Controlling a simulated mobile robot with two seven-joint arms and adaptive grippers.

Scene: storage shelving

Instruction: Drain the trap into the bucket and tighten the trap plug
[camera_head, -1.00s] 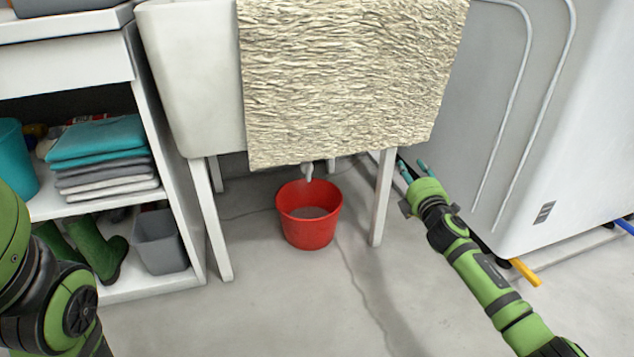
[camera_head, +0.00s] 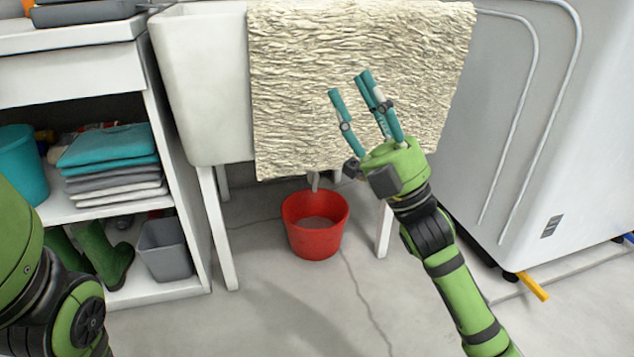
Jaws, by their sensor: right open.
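The red bucket (camera_head: 315,241) stands upright on the floor under the sink, with something greyish inside. A small pale end of the trap (camera_head: 314,182) hangs above the bucket, just below the towel. The rest of the trap and its plug are hidden behind the cream towel (camera_head: 330,90) draped over the white sink (camera_head: 200,90). My right gripper (camera_head: 350,88) is open and empty, its teal fingers pointing up in front of the towel's right part. My left arm shows at the left edge, but its gripper is out of view.
A white shelf unit (camera_head: 90,210) at left holds folded cloths (camera_head: 110,160), a teal bucket (camera_head: 22,165), green boots (camera_head: 100,252) and a grey bin (camera_head: 165,247). A white appliance (camera_head: 560,130) stands at right. A sink leg (camera_head: 385,230) is near my right arm. The front floor is clear.

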